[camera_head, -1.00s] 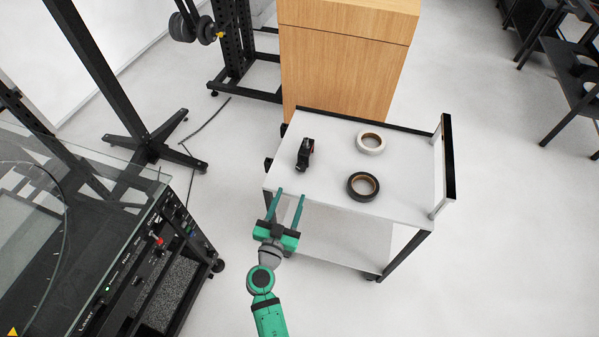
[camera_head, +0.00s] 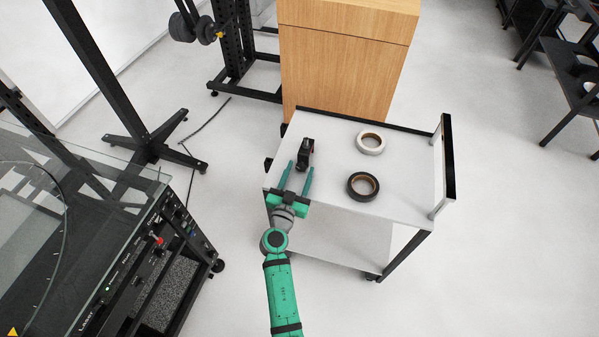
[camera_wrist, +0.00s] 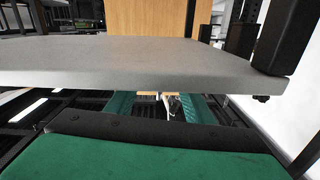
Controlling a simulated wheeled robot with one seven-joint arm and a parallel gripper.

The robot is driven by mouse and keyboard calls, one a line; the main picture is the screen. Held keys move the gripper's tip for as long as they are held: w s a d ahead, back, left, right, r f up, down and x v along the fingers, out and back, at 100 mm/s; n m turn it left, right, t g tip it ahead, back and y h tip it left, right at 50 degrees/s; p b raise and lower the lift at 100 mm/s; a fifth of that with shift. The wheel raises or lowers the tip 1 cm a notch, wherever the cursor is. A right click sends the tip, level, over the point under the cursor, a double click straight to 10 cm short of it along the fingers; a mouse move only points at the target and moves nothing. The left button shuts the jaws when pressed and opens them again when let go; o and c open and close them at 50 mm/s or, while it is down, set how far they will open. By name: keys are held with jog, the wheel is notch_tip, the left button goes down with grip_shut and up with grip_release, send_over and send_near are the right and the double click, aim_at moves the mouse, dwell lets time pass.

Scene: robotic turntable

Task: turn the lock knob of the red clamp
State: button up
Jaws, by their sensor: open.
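The clamp (camera_head: 306,153) stands near the left side of the white cart top (camera_head: 335,182) in the head view. It looks mostly black, with a small reddish-brown part; its knob is too small to make out. My gripper (camera_head: 300,168) is open, with its two green fingers pointing at the clamp's near side. The fingertips appear close to the clamp, but I cannot tell whether they touch it. In the wrist view, the fingers of my gripper (camera_wrist: 158,98) show below the grey cart edge (camera_wrist: 150,78), and the clamp is not clearly visible.
A white tape roll (camera_head: 370,142) and a black tape roll (camera_head: 363,186) lie right of the clamp. The cart has a black-and-white handle (camera_head: 447,160) at right. A wooden cabinet (camera_head: 345,65) stands behind. A glass-topped machine (camera_head: 110,225) stands left.

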jog(key=c, duration=1.1)
jog(key=shift+o, duration=0.2)
jog(key=shift+n, duration=2.4)
jog(key=o, duration=1.1)
jog(key=shift+c, duration=0.2)
jog(key=shift+s+a, duration=0.1)
jog(key=shift+s, duration=0.05)
jog(key=v, duration=1)
jog(key=shift+s, duration=0.35)
